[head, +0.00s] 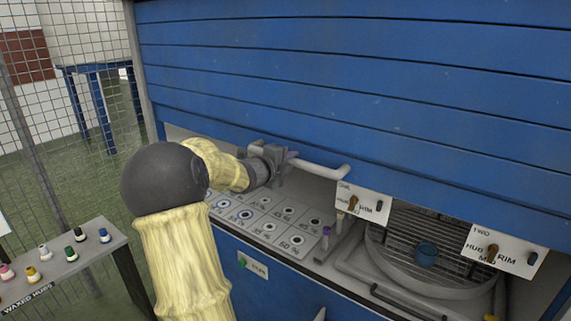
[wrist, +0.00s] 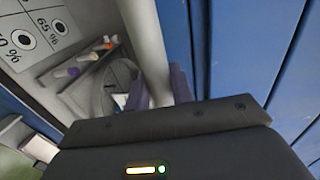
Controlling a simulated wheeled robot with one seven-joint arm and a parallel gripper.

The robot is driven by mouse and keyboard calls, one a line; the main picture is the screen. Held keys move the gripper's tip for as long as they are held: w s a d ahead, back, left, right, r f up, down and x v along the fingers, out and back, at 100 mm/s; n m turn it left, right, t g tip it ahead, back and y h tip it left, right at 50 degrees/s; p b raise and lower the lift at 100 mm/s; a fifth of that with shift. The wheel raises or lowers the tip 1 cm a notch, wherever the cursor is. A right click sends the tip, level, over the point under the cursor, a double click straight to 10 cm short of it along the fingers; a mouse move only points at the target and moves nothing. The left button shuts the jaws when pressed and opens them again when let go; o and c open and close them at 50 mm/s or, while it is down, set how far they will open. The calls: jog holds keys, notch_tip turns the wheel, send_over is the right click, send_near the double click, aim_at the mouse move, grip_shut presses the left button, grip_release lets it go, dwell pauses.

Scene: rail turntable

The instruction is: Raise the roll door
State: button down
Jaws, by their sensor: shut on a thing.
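The blue slatted roll door (head: 340,70) hangs partly raised across the top of the head view, with an opening below its bottom edge. A pale handle bar (head: 322,170) runs along the lower edge of the door. My gripper (head: 288,158) is at the left end of this bar and is shut on it. In the wrist view the bar (wrist: 145,45) runs down between the purple finger pads (wrist: 155,90), with blue door slats (wrist: 240,45) to the right. The exact contact is partly hidden by the gripper body.
A side table (head: 70,262) with small coloured bottles stands at left, near a wire fence (head: 95,60).

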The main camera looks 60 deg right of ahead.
jog(key=shift+r, duration=0.1)
jog(key=c, duration=1.2)
grip_release()
jog(key=shift+c, duration=0.2)
jog(key=b+v, duration=0.2)
jog(key=v, duration=1.5)
jog(key=shift+a, duration=0.25)
